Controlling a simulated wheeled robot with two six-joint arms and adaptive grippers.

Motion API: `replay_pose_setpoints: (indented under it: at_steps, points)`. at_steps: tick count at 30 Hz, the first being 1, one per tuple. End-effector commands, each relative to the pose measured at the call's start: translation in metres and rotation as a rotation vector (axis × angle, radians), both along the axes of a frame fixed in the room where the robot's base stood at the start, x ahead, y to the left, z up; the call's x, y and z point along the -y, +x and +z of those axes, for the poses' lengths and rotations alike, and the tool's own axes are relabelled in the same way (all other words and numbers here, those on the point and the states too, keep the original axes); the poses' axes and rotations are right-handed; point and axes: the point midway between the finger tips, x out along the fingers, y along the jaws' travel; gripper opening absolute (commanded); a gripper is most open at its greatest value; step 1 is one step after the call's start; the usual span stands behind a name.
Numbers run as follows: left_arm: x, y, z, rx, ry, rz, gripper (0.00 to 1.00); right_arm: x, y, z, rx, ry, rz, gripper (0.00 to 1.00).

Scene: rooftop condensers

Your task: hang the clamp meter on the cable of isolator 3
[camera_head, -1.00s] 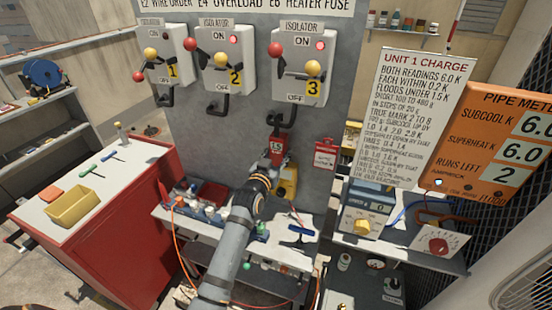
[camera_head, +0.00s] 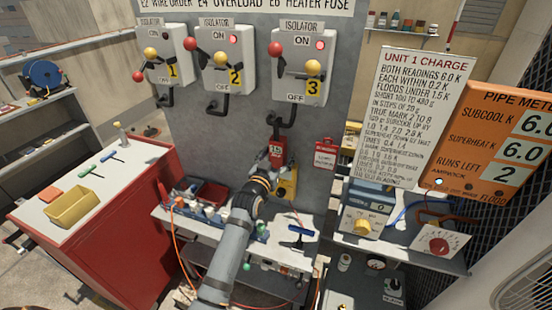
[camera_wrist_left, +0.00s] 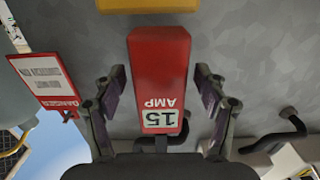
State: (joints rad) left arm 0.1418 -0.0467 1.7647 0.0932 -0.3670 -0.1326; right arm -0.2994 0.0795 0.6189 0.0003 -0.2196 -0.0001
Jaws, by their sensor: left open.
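The clamp meter appears to be the red body (camera_head: 278,150) marked 15 AMP, in front of the grey panel below isolator 3 (camera_head: 302,55). The black cable of isolator 3 (camera_head: 284,118) comes down to its top end; I cannot tell whether it is clamped around it. In the left wrist view the red body (camera_wrist_left: 160,80) is upside down, with a yellow part (camera_wrist_left: 150,5) beyond it. My left gripper (camera_head: 272,160) is open, one finger on each side of the red body, with gaps showing. My right gripper is not in view.
A yellow object (camera_head: 288,188) is just below the red body. A red danger tag (camera_head: 325,152) is to its right on the panel. The bench (camera_head: 290,228) below holds bottles and tools. A red cabinet (camera_head: 120,225) stands left, and sign boards (camera_head: 415,110) stand right.

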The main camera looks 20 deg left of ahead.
Motion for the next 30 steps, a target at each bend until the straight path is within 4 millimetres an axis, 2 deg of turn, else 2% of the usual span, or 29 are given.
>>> replay_pose_setpoints:
  at_steps: [4, 12, 16, 21, 30]
  points:
    - [-0.001, -0.019, -0.001, -0.001, 0.000, 0.000, 0.73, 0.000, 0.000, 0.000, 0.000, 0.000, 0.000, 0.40]
    - [-0.004, -0.085, 0.002, -0.001, -0.001, 0.000, 0.73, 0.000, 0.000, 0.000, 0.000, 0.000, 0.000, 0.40]
    - [-0.004, -0.107, 0.002, 0.000, 0.000, 0.000, 0.73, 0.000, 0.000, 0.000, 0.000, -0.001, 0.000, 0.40]
    - [-0.005, -0.119, 0.004, 0.002, -0.001, 0.000, 0.73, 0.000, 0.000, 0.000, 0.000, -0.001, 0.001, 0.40]
    - [-0.005, -0.121, -0.001, -0.019, 0.003, -0.003, 0.73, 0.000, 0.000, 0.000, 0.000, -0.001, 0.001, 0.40]
